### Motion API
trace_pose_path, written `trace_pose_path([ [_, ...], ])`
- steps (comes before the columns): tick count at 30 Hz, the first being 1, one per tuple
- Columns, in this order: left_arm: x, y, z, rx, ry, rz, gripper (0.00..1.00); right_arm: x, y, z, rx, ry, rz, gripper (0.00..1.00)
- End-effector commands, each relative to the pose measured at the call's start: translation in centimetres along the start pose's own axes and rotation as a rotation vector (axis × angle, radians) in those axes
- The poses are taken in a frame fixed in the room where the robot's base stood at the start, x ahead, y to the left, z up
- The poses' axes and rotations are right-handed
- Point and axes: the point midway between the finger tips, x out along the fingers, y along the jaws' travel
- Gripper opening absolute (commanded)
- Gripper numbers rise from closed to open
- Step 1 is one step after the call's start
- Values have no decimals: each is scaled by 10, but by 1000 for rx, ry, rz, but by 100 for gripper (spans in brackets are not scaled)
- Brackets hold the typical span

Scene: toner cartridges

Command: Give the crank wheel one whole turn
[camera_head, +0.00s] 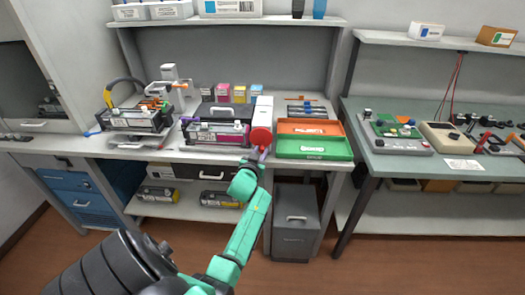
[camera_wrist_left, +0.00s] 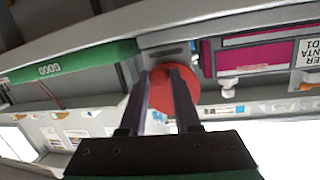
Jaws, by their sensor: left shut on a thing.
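The red crank wheel (camera_head: 261,136) is mounted on the front of a white upright unit (camera_head: 263,108) on the grey bench, between the magenta cartridge and the trays. My left gripper (camera_head: 262,152) is at the lower part of the wheel, shut on it or its handle; the handle itself is not clearly seen. In the left wrist view the red wheel (camera_wrist_left: 162,96) shows between and behind the two dark fingers (camera_wrist_left: 167,78). My right gripper is not in view.
A magenta cartridge (camera_head: 217,134) lies left of the wheel. An orange tray (camera_head: 310,127) and a green tray (camera_head: 313,148) marked GOOD stand close on the right. Another cartridge station (camera_head: 136,119) is further left. A grey cabinet (camera_head: 295,222) stands below the bench.

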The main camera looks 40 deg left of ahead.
Motion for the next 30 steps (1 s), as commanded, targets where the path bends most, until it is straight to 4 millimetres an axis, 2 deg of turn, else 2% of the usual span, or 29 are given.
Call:
trace_pose_path([
  [30,-6,-28,-13,932,-178,-159,0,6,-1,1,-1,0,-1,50],
])
